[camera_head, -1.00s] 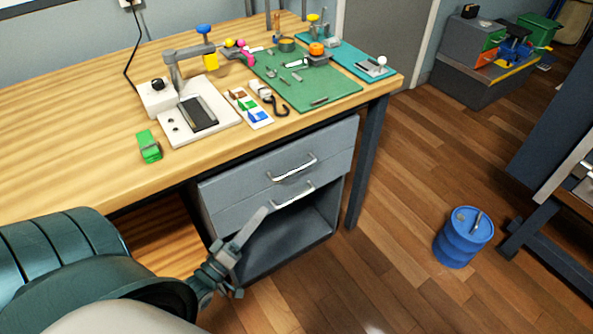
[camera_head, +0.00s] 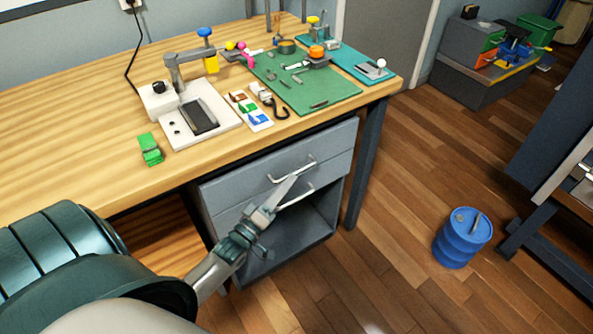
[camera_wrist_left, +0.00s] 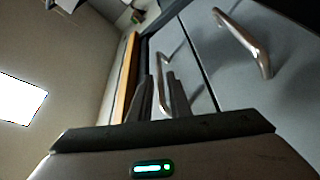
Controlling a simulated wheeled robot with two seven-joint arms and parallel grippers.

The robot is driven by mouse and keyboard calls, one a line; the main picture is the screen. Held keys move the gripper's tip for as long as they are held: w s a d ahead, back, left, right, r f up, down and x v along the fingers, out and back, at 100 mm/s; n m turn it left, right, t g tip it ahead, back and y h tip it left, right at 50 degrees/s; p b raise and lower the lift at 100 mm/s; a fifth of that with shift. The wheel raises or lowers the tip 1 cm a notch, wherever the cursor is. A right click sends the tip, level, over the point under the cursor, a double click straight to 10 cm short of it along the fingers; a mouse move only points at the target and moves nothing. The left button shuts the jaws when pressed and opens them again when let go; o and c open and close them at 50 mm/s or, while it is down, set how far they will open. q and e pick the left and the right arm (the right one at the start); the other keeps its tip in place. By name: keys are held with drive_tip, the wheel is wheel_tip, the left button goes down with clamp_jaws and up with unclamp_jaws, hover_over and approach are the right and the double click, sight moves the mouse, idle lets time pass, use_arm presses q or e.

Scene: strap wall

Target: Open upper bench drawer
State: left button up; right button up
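The upper bench drawer (camera_head: 235,176) is a grey front beneath the wooden bench top and looks shut. Its silver bar handle (camera_head: 312,160) also shows in the left wrist view (camera_wrist_left: 161,72). My left gripper (camera_head: 289,184) reaches up to this handle from below left. In the left wrist view its two fingers (camera_wrist_left: 162,92) are apart, one on each side of the handle, with nothing clamped. I cannot tell whether the fingertips touch it. My right gripper is not in view.
The lower drawer (camera_head: 228,217) has its own handle (camera_head: 306,191) close below, also at right in the wrist view (camera_wrist_left: 250,45). An open compartment (camera_head: 312,228) lies beneath. Bench top (camera_head: 70,130) overhangs the drawers. A blue drum (camera_head: 462,240) stands on the floor at right.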

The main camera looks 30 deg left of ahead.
sight(297, 172)
use_arm(q)
drive_tip(key=shift+x, duration=2.5)
clamp_jaws()
